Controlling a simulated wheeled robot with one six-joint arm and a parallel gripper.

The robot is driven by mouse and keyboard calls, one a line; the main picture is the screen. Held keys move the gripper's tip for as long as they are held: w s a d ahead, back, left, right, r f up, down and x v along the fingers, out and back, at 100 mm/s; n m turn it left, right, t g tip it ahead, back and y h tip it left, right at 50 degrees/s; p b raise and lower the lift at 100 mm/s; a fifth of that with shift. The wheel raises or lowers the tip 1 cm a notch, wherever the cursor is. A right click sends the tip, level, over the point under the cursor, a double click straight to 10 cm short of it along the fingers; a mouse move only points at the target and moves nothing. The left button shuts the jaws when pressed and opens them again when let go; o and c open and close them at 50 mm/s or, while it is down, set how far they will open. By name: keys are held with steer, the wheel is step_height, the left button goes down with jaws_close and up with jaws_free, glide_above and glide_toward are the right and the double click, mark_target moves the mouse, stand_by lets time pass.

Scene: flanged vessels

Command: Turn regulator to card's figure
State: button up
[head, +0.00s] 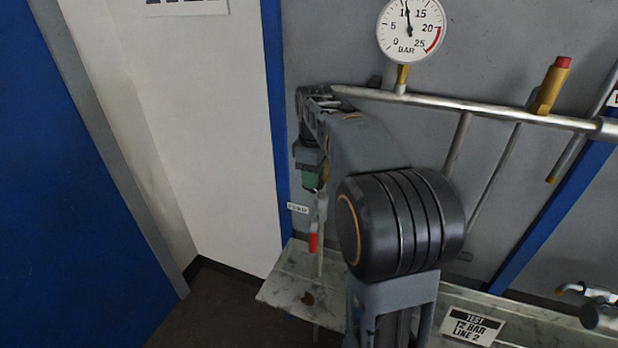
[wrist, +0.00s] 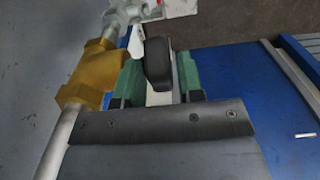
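The regulator shows in the wrist view as a brass body (wrist: 85,78) on a grey pipe, with a black knob (wrist: 158,66) beside it. My gripper (wrist: 160,72) has green fingers on both sides of this knob, apparently touching it. In the head view my gripper (head: 313,178) is at the pipe's left end, and my arm hides most of the regulator. The round white gauge (head: 410,30) has its needle close to the 10 mark, near the top. The card (head: 473,327) on the bench reads TEST, 12 BAR, LINE 2.
A metal pipe (head: 460,103) runs right from the regulator below the gauge. A red-tipped brass fitting (head: 551,85) stands on it. A red handle (head: 313,241) hangs below my gripper. The grey bench (head: 285,283) lies below; a blue strut (head: 555,215) crosses at right.

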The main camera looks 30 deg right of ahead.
steer(key=shift+f, duration=0.2)
steer(key=c, duration=0.6)
steer(key=shift+s+d+f+t+y+b, duration=0.2)
steer(key=shift+t+y+b, duration=0.2)
steer(key=shift+b, duration=0.35)
steer(key=shift+c, duration=0.2)
steer(key=shift+r+t+y+b, duration=0.1)
steer(key=shift+t+y+b, duration=0.25)
steer(key=shift+t+y, duration=0.05)
steer(key=shift+a+r, duration=0.1)
steer(key=o, duration=0.6)
steer(key=shift+o, duration=0.2)
